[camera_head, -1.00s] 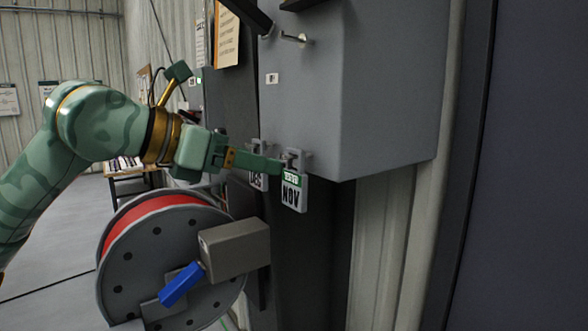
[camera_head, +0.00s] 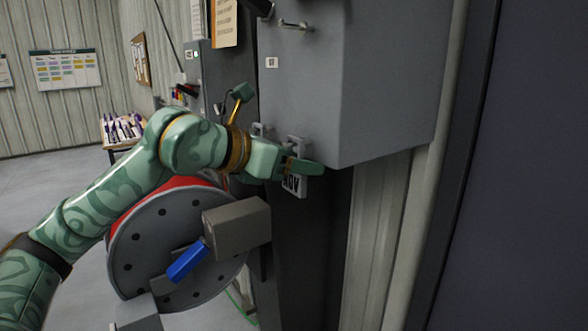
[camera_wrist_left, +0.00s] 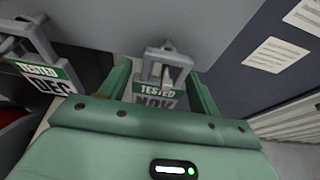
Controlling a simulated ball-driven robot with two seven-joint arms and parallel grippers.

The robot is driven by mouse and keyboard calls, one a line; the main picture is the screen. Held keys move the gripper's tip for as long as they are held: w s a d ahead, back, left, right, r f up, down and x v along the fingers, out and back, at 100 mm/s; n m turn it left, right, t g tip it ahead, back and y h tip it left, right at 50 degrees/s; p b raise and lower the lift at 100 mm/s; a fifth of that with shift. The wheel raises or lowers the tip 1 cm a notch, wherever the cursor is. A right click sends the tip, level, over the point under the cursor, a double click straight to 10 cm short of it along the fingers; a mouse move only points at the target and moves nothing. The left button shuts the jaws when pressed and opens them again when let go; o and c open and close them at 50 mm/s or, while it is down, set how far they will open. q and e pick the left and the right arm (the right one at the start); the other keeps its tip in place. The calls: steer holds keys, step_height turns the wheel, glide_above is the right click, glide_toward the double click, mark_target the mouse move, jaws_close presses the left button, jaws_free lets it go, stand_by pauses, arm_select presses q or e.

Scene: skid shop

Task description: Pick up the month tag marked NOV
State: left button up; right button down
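The NOV month tag (camera_head: 293,187) has a grey loop on top, a green "TESTED" band and dark letters. It hangs below the lower edge of the grey cabinet, its upper part hidden behind my fingers in the head view. My left gripper (camera_head: 308,168) is in front of it. In the left wrist view the NOV tag (camera_wrist_left: 156,93) shows between the two spread fingers of my left gripper (camera_wrist_left: 158,72), with its lower edge hidden by the gripper body. I cannot tell whether the fingers touch it. My right gripper is not in view.
A second tag, apparently DEC (camera_wrist_left: 47,80), hangs just left of NOV in the wrist view. The grey cabinet (camera_head: 375,95) is right above the gripper. A large reel (camera_head: 135,245) with a grey box (camera_head: 238,228) and blue handle (camera_head: 187,262) stands below my left arm.

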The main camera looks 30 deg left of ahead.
arm_select(q)
steer(key=c, duration=0.6)
